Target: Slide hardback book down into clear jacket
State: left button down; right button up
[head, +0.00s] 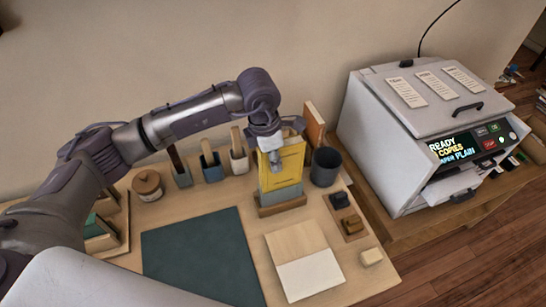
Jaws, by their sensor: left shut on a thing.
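A yellow hardback book (287,171) stands upright near the back of the table. My left gripper (274,160) is over the book's upper left part and is shut on it. Below the yellow, a grey-blue band (282,194), apparently the lower part of the clear jacket, rises from a wooden stand (283,208). The book is right above or partly inside the jacket; its lower edge cannot be made out clearly. My gripper hides part of the book's cover. My right gripper is not in view.
A dark cup (325,166) stands close to the right of the book, with an orange-brown book (314,125) behind. Small holders (212,171) stand to the left. A dark green mat (202,257) lies clear in front. A large copier (425,135) is at right.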

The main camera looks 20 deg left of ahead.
aim_at(273, 180)
pick_arm(q)
jog(key=shift+f+b, duration=3.95)
jog(key=shift+f, duration=0.5)
jog(key=c, duration=0.8)
grip_release()
jog(key=shift+o, duration=0.2)
notch_tip(273, 180, up, 12)
jog(key=s+a, duration=0.1)
jog(key=shift+a, duration=0.2)
